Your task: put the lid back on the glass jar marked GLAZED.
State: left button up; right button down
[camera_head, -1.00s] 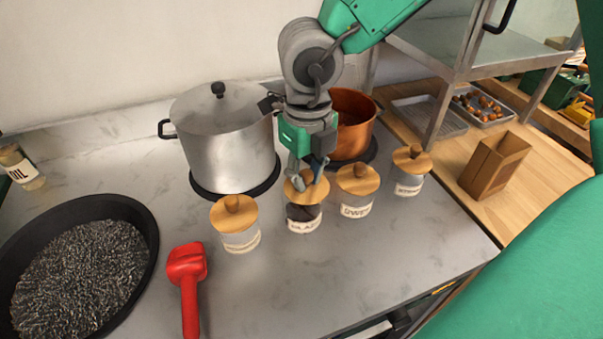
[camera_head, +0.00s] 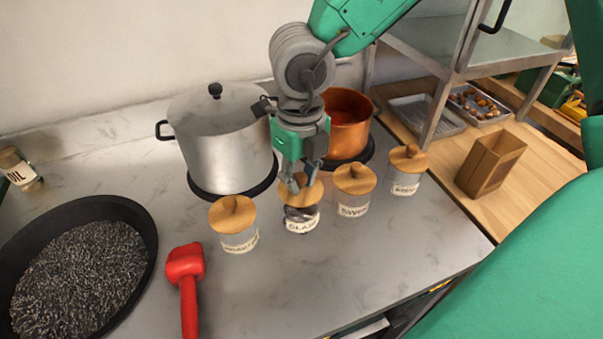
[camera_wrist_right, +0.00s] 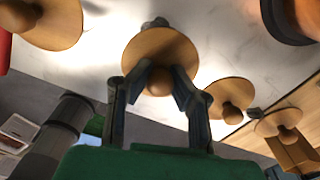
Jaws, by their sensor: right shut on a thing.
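The glass jar marked GLAZED (camera_head: 302,224) stands in the row of jars on the counter, with dark contents behind its glass; its label is only partly readable. Its round wooden lid (camera_head: 288,197) is at the jar's mouth; I cannot tell whether it rests fully on the rim. My right gripper (camera_head: 300,186) points down and is shut on the lid's knob. In the right wrist view the lid (camera_wrist_right: 160,45) faces me, with its knob between the fingers (camera_wrist_right: 158,85), and hides most of the jar. My left gripper is not in view.
Lidded jars stand close by: one on the left (camera_head: 239,241), SWEET (camera_head: 353,210) and another (camera_head: 405,188) on the right. Behind are a steel pot (camera_head: 220,140) and a copper pot (camera_head: 345,135). A red tool (camera_head: 187,275) and a black pan (camera_head: 150,235) lie left. The front counter is clear.

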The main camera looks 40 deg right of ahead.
jog(key=shift+a, duration=0.1)
dwell(0.4)
jog(key=shift+p, duration=0.4)
dwell(0.4)
jog(key=c, duration=1.4)
grip_release()
jog(key=o, duration=0.5)
jog(key=shift+r+p, duration=3.55)
jog(key=shift+p, duration=0.65)
